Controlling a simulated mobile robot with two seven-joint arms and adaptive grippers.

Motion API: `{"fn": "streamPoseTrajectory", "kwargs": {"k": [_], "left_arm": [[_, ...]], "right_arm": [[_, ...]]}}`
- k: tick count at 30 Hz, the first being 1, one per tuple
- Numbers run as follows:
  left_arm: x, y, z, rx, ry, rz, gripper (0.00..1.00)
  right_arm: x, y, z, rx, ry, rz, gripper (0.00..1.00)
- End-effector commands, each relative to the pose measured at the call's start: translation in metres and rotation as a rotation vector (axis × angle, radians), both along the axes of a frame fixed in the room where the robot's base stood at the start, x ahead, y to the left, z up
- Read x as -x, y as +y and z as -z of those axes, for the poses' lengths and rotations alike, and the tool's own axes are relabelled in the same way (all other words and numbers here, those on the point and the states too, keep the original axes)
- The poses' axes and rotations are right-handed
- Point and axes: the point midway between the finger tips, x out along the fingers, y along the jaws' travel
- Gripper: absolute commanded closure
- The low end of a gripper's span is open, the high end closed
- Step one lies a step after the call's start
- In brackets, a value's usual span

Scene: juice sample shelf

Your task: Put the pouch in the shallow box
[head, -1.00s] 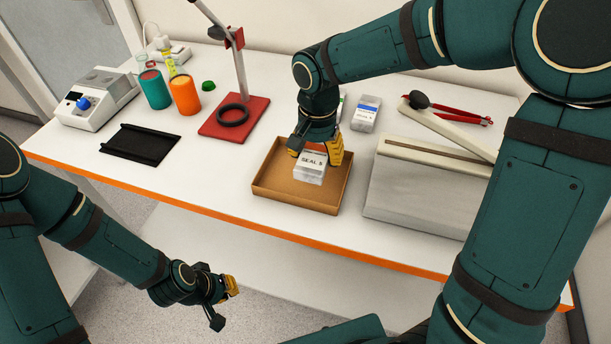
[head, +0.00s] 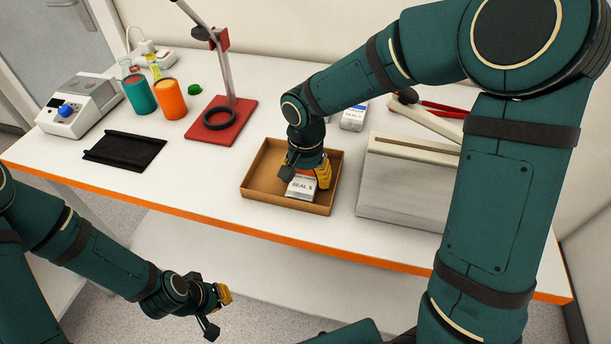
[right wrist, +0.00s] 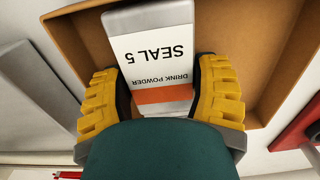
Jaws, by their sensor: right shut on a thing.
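The pouch (head: 302,187) is silver-grey with a white label reading "SEAL 5" and an orange band. It is inside the shallow box (head: 262,198), an open brown tray on the table. My right gripper (head: 308,177) reaches down into the box and is shut on the pouch. In the right wrist view the pouch (right wrist: 155,55) sits between the yellow fingers, with the box wall (right wrist: 265,60) around it. Whether the pouch touches the box floor is hard to tell. My left gripper (head: 217,305) hangs empty in front of the table, its fingers apart.
A grey sealer (head: 405,190) with a raised arm stands right of the box. A red stand base (head: 221,120), black tray (head: 125,147), orange cup (head: 171,99) and green cup (head: 139,95) are left. Table is clear between black tray and box.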

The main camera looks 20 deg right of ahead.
Motion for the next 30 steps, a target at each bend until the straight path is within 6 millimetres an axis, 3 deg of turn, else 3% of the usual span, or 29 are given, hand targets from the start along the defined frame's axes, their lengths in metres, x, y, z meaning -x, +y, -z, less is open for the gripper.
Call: {"fn": "streamPoseTrajectory", "kwargs": {"k": [1,2,3,16,30], "left_arm": [[0.000,0.000,0.003,0.000,-0.001,0.000,1.00],[0.000,0.000,0.002,0.000,-0.001,0.000,1.00],[0.000,0.000,0.001,0.000,-0.001,0.000,1.00],[0.001,0.000,-0.004,0.000,0.001,0.000,1.00],[0.005,-0.001,-0.026,0.003,0.012,0.002,1.00]], "right_arm": [[0.000,0.000,0.003,0.000,0.000,0.000,0.75],[0.000,0.000,0.002,0.000,0.000,0.000,0.23],[0.000,0.000,0.002,0.000,0.000,0.000,0.20],[0.000,0.000,-0.008,0.000,-0.001,0.000,0.20],[0.000,0.000,-0.098,-0.001,-0.002,0.001,0.20]]}}
